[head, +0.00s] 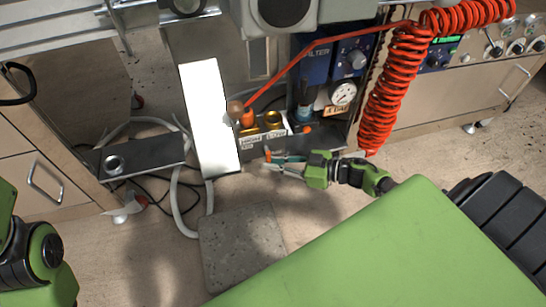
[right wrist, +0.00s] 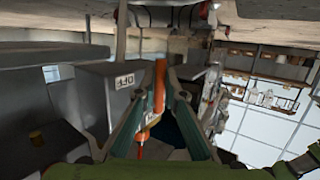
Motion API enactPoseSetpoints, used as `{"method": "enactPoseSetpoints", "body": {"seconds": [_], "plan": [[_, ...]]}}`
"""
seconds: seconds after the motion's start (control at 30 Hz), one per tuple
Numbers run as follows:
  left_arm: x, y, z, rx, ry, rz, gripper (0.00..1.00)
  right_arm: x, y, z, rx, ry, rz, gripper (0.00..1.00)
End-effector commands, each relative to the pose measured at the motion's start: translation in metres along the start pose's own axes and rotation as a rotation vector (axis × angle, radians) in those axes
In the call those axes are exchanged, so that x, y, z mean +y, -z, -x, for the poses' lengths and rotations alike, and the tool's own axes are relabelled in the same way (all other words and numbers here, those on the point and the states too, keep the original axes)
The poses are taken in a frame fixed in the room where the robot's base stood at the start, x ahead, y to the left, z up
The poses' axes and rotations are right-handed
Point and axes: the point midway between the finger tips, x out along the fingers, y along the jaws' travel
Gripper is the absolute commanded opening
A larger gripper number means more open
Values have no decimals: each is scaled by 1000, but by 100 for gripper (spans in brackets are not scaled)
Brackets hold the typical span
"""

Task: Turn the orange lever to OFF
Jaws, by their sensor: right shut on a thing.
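The orange lever shows upright between my right gripper's fingers in the right wrist view (right wrist: 159,85). In the head view a small orange tip of it (head: 267,154) shows at the fingers. My right gripper (head: 272,162) is shut on the lever; the fingers (right wrist: 157,95) stand on both sides of it. A white label reading OFF (right wrist: 124,81) is on a grey block just left of the lever in the right wrist view. The fingers hide part of the lever. My left gripper is outside the head view; only part of that arm shows at lower left.
A red coiled hose (head: 385,90) hangs right of the valve area, with a straight run crossing to an orange fitting (head: 247,118). A pressure gauge (head: 343,93) and blue filter unit (head: 316,62) stand behind. A bright white panel (head: 208,120) stands left. Cables lie on the floor.

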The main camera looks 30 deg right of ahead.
Motion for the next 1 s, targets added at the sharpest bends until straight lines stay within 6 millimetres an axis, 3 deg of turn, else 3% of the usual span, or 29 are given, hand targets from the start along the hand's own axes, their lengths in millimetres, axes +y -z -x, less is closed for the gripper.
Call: {"method": "enactPoseSetpoints", "body": {"seconds": [0.37,0.4,0.43,0.77,1.0], "plan": [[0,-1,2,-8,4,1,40,0,-1,1,-8,1,9,0],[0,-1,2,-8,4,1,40,0,-1,1,-9,1,9,15],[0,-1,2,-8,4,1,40,0,-1,1,-9,1,9,17],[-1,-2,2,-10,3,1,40,0,0,2,-8,0,7,17],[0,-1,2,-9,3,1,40,0,-2,35,-13,0,7,17]]}}
